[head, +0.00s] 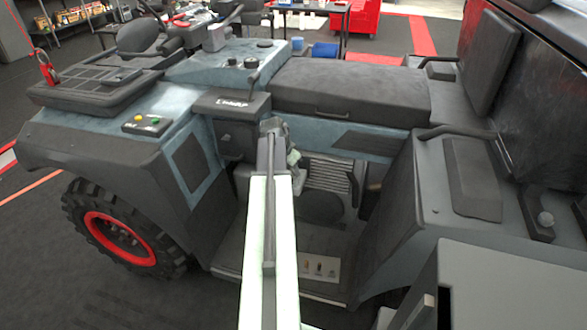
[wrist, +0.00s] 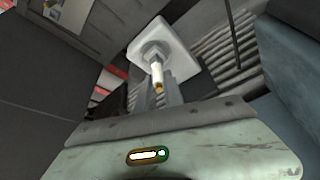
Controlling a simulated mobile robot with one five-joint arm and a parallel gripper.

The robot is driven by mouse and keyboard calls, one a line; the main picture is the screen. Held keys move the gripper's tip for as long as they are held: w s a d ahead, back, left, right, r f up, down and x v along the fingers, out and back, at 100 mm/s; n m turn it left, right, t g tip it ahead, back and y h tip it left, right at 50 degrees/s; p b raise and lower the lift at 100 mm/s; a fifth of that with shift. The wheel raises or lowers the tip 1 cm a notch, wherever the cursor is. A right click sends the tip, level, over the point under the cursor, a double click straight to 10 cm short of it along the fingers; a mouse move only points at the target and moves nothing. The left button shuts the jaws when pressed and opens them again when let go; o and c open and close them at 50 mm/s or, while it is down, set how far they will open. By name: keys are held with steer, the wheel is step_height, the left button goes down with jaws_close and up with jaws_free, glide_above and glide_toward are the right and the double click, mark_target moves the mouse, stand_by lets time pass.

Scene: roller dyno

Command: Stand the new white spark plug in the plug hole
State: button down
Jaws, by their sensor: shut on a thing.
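In the wrist view the white spark plug (wrist: 156,72) shows its white body, with a brass-coloured end towards me. My gripper (wrist: 157,92) is shut on it, with grey fingers on either side. A pale square block (wrist: 173,37) with a grey hexagonal part lies directly behind the plug. I cannot tell whether the plug's far end is in a hole or only in front of the block. In the head view my gripper (head: 293,158) reaches into the open bay in the vehicle's side. The plug and the hole are hidden there.
A pale tray (head: 331,275) with several small items lies on the bay's lower ledge. A ribbed grey panel (head: 328,174) stands just right of my gripper. The seat (head: 350,95) and dark side panels border the bay closely. A grey box (head: 510,285) stands at the lower right.

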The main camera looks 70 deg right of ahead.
steer(key=c, duration=1.4)
jaws_free()
steer(key=shift+o, duration=0.2)
steer(key=p+v, duration=0.8)
steer(key=v, duration=0.1)
steer(key=shift+d, duration=0.2)
steer(key=shift+s, duration=0.1)
